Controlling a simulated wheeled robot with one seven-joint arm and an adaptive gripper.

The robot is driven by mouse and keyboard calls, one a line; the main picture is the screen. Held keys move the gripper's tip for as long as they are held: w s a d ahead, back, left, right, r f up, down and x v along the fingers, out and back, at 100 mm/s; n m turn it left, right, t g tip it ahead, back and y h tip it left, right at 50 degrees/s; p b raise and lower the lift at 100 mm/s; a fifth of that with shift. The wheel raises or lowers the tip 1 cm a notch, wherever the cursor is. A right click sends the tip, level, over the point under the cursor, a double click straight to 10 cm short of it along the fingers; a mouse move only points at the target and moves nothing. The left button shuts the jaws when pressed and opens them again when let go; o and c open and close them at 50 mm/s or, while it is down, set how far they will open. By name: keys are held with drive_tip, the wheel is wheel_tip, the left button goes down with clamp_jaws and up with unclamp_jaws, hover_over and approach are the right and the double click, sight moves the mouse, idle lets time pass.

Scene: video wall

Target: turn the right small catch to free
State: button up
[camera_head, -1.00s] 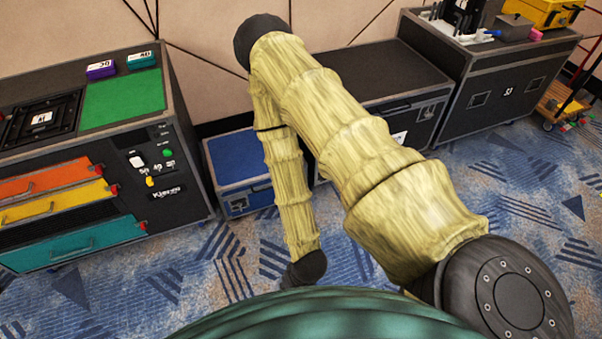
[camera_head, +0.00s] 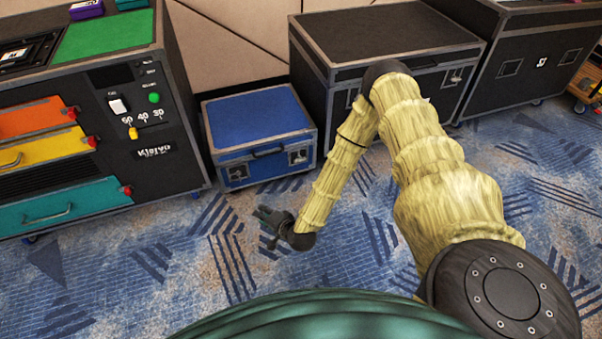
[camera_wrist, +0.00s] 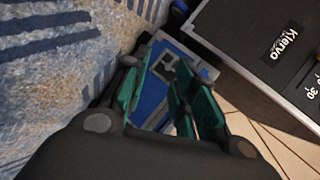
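A blue case (camera_head: 258,125) with grey edging stands on the carpet, lid shut. Its front has a black handle (camera_head: 267,152), a left small catch (camera_head: 237,173) and a right small catch (camera_head: 297,156). My gripper (camera_head: 268,222) is low in front of the case, apart from it, to the lower left of the right catch. In the wrist view my gripper (camera_wrist: 165,85) is open with green-padded fingers and nothing between them. The blue case (camera_wrist: 152,102) shows beyond and between the fingers, with a catch plate (camera_wrist: 165,64) near the fingertips; I cannot tell which catch it is.
A black cabinet (camera_head: 165,175) with coloured drawers and a knob stands close on the left. A larger black case (camera_head: 385,38) stands behind and to the right, with another black case (camera_head: 540,60) beyond. Open carpet (camera_head: 180,270) lies in front.

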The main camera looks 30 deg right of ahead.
drive_tip(key=w+d+f+m+t+h+b, duration=0.2)
drive_tip(key=w+d+f+b, duration=0.15)
drive_tip(key=d, duration=0.35)
drive_tip(key=w+d+f+m+t+h+b, duration=0.1)
drive_tip(key=w+d+f+m+b, duration=0.1)
drive_tip(key=w+d+f+b, duration=0.3)
drive_tip(key=m+t+h+b, duration=0.3)
drive_tip(key=b, duration=0.1)
approach(300, 159)
drive_tip(key=b+x, duration=0.4)
drive_tip(key=x, duration=0.4)
drive_tip(key=shift+w+f, duration=0.15)
drive_tip(key=shift+w, duration=0.05)
drive_tip(key=shift+g+h, duration=0.3)
clamp_jaws()
